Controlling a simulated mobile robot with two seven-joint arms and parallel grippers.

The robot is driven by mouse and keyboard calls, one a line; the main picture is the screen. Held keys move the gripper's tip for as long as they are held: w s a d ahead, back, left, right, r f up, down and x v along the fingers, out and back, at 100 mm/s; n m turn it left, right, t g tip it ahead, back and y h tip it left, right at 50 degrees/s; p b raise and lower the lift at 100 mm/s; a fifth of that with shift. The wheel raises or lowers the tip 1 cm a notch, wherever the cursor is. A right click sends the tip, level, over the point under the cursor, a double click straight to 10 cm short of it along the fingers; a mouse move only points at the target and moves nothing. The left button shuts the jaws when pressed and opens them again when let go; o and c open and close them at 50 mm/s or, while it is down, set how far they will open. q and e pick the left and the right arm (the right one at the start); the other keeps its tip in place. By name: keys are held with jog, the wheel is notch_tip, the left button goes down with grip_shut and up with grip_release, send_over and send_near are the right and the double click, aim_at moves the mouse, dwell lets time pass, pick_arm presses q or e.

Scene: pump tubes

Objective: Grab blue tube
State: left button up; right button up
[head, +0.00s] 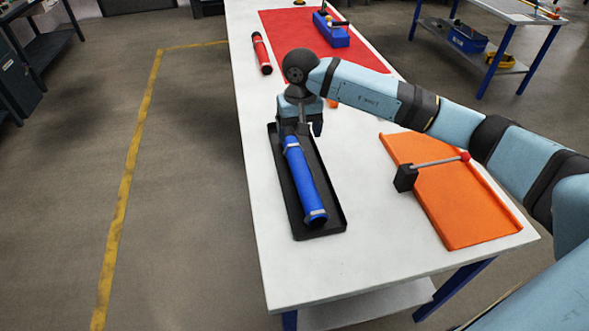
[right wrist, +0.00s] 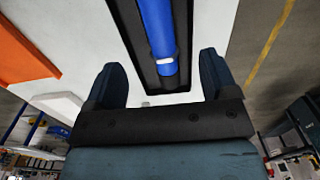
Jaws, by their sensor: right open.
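A blue tube (head: 305,181) with pale bands lies lengthwise in a long black tray (head: 334,206) on the white table. My right gripper (head: 301,130) is over the tray's far end, by the tube's far end. In the right wrist view the blue tube (right wrist: 157,30) runs between the directions of the two spread fingers, with its end ahead of the open gripper (right wrist: 164,80). The fingers do not touch the tube there. The black tray (right wrist: 182,45) shows around it. My left gripper is not in view.
An orange board (head: 450,205) with a black block and a red-tipped rod (head: 436,162) lies right of the tray. A red tube (head: 262,53) lies beyond, next to a red mat (head: 285,30) with a blue box (head: 331,36). White table between tray and board is clear.

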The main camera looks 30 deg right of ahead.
aim_at(301, 167)
notch_tip(301, 167, down, 8)
jog(key=shift+s+d+f, duration=0.1)
jog(key=f, duration=0.2)
jog(key=s+f, duration=0.1)
jog(key=f, duration=0.1)
jog(key=shift+f, duration=0.6)
jog(key=c, duration=1)
jog(key=shift+w, duration=0.1)
jog(key=shift+c, duration=1)
jog(key=shift+r, duration=0.15)
